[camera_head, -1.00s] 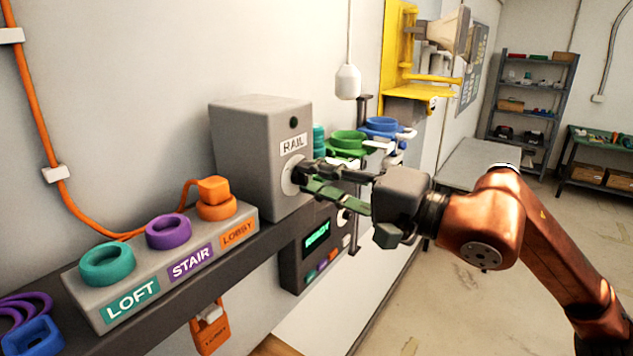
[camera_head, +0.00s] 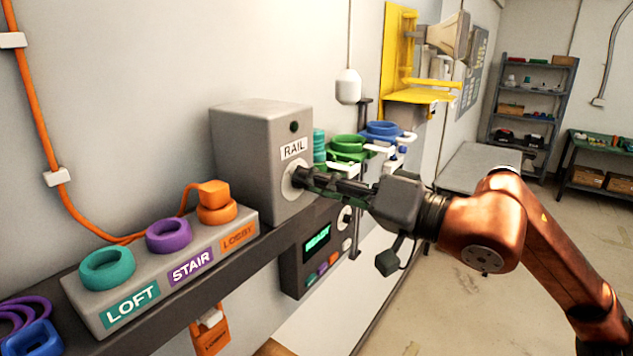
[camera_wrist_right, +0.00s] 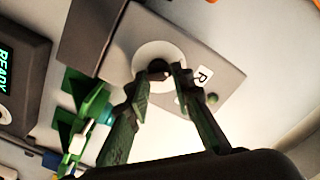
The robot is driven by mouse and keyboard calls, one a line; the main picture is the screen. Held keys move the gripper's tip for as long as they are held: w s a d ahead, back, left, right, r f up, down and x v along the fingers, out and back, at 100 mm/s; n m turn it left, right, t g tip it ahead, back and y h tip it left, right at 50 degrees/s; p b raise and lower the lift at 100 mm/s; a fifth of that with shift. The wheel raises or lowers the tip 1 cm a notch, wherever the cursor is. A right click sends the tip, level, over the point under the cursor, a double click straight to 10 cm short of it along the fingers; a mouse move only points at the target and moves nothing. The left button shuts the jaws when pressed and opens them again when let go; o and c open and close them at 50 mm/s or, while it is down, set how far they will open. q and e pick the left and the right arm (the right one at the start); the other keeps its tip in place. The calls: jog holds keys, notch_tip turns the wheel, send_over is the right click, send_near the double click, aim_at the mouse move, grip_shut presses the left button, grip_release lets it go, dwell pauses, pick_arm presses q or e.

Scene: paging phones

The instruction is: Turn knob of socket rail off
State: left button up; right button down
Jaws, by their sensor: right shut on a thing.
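The grey RAIL box (camera_head: 248,160) stands on the dark shelf, with its label and a small dark round lamp on its front face. Its knob sits on a pale round plate (camera_head: 292,181), which also shows in the right wrist view (camera_wrist_right: 150,52). My right gripper (camera_head: 305,180) is at the plate, its fingers (camera_wrist_right: 161,76) shut on the dark knob (camera_wrist_right: 159,68). The fingers hide most of the knob in the head view. The socket rail (camera_head: 165,268) carries LOFT, STAIR and LOBBY sockets in teal, purple and orange. An orange plug sits in LOBBY. My left gripper is not in view.
A dark panel with a green READY display (camera_head: 317,240) hangs below and right of the box. Green (camera_head: 347,146) and blue (camera_head: 382,130) ring-shaped parts stand behind the gripper. A yellow bracket (camera_head: 418,95) juts from the wall. Open floor lies at the right.

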jog(key=shift+f, duration=0.1)
jog(key=c, duration=1.7)
grip_release()
jog(key=v, duration=1.2)
